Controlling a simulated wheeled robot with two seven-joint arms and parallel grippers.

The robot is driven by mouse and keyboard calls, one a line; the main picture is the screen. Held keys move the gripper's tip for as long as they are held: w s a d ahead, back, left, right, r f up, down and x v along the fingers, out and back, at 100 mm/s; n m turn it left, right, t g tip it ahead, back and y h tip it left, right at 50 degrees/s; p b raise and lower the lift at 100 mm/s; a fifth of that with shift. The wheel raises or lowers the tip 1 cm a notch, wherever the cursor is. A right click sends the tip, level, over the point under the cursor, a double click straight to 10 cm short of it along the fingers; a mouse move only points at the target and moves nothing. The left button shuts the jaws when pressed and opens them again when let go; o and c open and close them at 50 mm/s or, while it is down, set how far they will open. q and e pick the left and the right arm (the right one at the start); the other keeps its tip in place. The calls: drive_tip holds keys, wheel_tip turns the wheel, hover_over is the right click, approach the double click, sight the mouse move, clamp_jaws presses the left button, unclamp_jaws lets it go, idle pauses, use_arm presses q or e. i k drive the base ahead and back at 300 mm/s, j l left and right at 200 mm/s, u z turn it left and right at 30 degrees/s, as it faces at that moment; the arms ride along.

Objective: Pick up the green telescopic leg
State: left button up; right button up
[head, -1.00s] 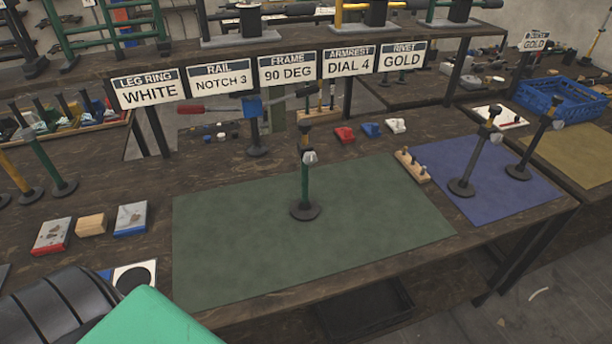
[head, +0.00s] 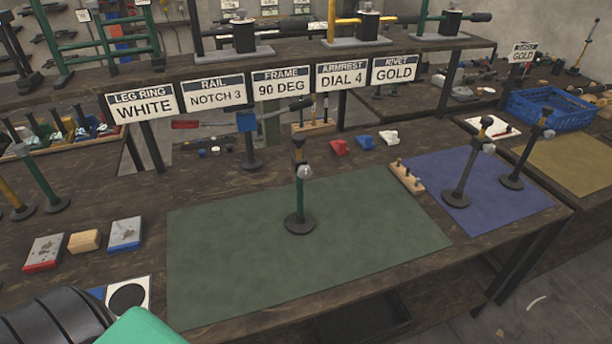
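A green telescopic leg (head: 298,203) stands upright on the green mat (head: 230,270) in the middle of the head view. It has a round dark base, a green lower tube, a silver clamp or knob and a dark, brownish top. Nothing touches it. Another leg with a green tube (head: 41,181) stands at the left edge, beside a yellow one (head: 12,193). Neither of my grippers shows in the view.
A small wooden peg block (head: 407,178) sits between the mats. Sign plates (head: 281,87) hang from the shelf behind. Small blocks (head: 84,241) lie left of the green mat. A blue crate (head: 550,108) is far right.

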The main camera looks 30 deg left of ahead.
sight(300, 223)
drive_tip(key=i+l, duration=0.15)
drive_tip(key=i, duration=0.25)
drive_tip(key=i+l, duration=0.2)
drive_tip(key=i, duration=0.2)
drive_tip(key=i+u, duration=0.1)
drive_tip(key=u, duration=1.55)
